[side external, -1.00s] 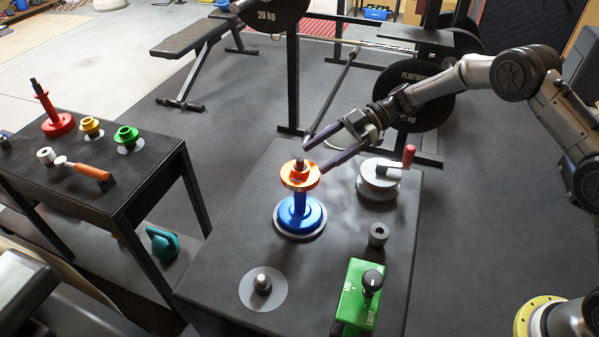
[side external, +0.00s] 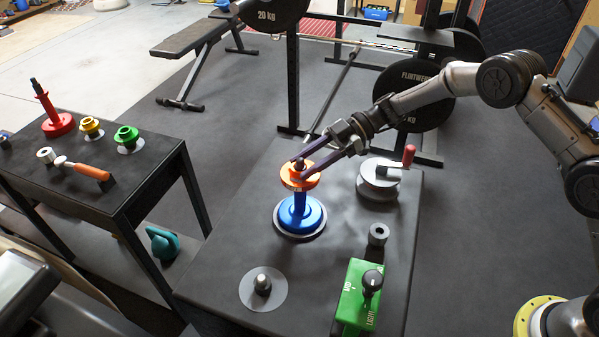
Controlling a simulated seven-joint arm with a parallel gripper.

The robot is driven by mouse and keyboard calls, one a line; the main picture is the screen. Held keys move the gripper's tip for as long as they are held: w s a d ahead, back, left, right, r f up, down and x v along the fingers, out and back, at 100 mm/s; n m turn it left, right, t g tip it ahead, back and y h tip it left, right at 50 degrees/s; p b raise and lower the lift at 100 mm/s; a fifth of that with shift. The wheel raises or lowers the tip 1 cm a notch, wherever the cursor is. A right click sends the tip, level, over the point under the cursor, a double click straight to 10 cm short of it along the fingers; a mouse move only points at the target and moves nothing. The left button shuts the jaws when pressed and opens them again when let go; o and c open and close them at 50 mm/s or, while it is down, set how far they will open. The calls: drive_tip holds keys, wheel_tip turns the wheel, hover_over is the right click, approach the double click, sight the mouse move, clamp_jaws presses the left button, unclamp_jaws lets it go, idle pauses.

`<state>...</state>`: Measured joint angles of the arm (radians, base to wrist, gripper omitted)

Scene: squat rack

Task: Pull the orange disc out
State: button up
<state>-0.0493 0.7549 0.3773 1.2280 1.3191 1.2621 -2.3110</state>
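The orange disc (side external: 290,181) sits at the top of the blue stand (side external: 300,216), around its upright post. The post's dark tip shows above the disc. My gripper (side external: 301,167) reaches in from the upper right at the height of the disc. Its two long purple fingers are spread, one at the far side and one at the near right side of the post's tip. I cannot tell whether the fingertips touch the disc.
A grey crank wheel with a red handle (side external: 408,155) stands to the right. A grey ring (side external: 378,234), a green box with a knob (side external: 358,292) and a peg on a grey plate (side external: 262,287) are nearer. A second table (side external: 120,190) stands left, with coloured discs.

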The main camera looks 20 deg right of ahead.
sight(307, 164)
clamp_jaws()
drive_tip(key=shift+w+r, duration=0.1)
drive_tip(key=shift+r, duration=0.1)
drive_tip(key=shift+r, duration=0.75)
idle(0.6)
drive_tip(key=shift+r, duration=1.5)
